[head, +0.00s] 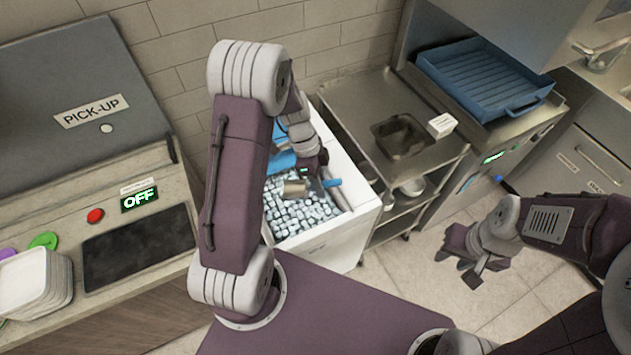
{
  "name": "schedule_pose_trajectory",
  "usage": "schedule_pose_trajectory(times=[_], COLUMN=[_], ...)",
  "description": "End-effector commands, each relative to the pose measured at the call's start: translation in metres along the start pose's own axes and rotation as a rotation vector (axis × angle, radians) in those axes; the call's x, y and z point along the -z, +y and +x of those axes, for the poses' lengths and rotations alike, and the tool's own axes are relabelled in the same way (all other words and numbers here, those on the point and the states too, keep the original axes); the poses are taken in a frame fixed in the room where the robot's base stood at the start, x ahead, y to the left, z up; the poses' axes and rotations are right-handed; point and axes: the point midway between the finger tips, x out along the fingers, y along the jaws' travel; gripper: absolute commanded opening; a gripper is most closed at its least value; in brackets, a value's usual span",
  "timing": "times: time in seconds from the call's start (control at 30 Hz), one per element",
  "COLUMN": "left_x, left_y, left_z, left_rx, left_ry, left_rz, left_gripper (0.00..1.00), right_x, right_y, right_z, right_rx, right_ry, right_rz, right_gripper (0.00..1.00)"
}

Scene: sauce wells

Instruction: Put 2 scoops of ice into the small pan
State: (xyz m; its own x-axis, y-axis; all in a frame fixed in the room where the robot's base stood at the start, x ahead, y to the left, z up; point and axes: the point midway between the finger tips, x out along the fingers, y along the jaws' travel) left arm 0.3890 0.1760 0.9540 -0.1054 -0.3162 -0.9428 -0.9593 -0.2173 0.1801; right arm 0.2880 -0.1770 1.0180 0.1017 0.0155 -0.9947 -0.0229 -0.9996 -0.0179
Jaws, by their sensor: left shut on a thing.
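A white bin (332,238) holds many pale ice cubes (292,213). My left gripper (322,182) is over the ice, shut on a scoop. A small metal pan (398,138) sits on the steel table right of the bin and looks empty. My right gripper (455,271) is open and empty over the floor at the right.
A white box (441,125) stands right of the pan. A blue ribbed tray (487,77) rests on the unit further right. A counter with a PICK-UP sign (94,111) and stacked white trays (37,282) is at left. My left arm hides part of the bin.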

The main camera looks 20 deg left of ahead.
Motion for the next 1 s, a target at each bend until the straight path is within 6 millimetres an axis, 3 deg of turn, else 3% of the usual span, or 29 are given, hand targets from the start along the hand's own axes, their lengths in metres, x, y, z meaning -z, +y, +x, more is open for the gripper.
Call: schedule_pose_trajectory(times=[0.1,0.23,0.47,1.0], left_x=[-0.001,-0.001,-0.004,-0.028], left_y=[-0.004,-0.006,-0.007,-0.020], left_z=[0.015,0.020,0.026,0.087], left_rx=[-0.056,-0.087,-0.091,-0.099], left_ry=[-0.024,-0.037,-0.033,0.048], left_rz=[0.186,0.290,0.304,0.312], left_gripper=[0.00,0.00,0.00,0.00], right_x=[-0.001,-0.001,-0.001,-0.007], right_y=[0.000,0.000,0.000,0.001], right_z=[0.005,0.006,0.012,0.067], right_rx=[0.000,0.000,0.000,0.000], right_ry=[0.000,0.000,0.000,0.000], right_rz=[0.000,0.000,0.000,0.000], right_gripper=[0.36,0.36,0.36,0.36])
